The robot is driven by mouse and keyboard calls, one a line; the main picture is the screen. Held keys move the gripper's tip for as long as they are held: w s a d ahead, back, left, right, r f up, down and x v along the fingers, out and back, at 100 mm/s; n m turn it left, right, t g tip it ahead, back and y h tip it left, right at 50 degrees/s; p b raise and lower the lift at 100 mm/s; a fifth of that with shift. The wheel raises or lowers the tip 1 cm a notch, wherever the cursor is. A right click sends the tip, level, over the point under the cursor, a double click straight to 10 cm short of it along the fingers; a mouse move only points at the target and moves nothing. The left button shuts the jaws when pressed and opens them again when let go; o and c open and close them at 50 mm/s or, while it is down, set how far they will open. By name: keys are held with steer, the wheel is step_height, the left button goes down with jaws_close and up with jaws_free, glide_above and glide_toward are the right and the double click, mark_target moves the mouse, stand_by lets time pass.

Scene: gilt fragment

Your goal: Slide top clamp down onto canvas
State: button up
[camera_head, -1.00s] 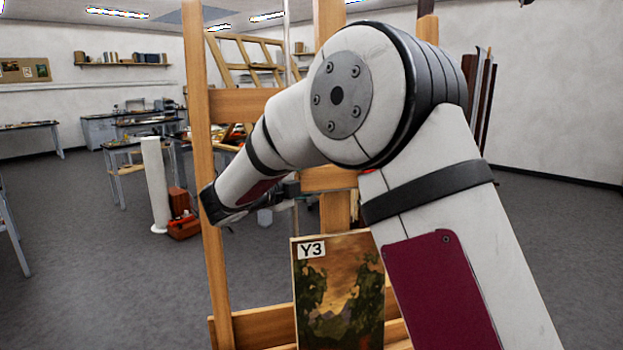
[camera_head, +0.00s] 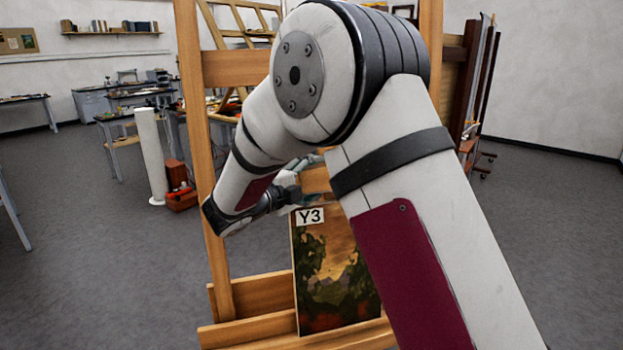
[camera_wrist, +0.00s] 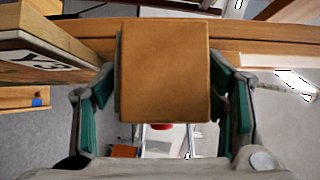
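The canvas (camera_head: 335,275), a dark landscape with a "Y3" label, stands upright on the easel's lower ledge (camera_head: 265,328). Its edge and label also show at upper left in the wrist view (camera_wrist: 40,45). The top clamp (camera_head: 316,179) is a wooden block just above the canvas, partly behind my arm. In the wrist view the block (camera_wrist: 165,75) sits between the green-padded fingers of my gripper (camera_wrist: 165,90), which appear closed on its sides. In the head view my gripper (camera_head: 288,190) is small and partly hidden. Whether clamp and canvas touch is unclear.
The easel's left upright (camera_head: 195,150) stands close beside my forearm. Workbenches (camera_head: 110,100) line the back left. The floor at right is mostly open.

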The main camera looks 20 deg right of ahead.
steer(key=shift+a, duration=0.1)
steer(key=v, duration=1.1)
steer(key=shift+s+a, duration=0.3)
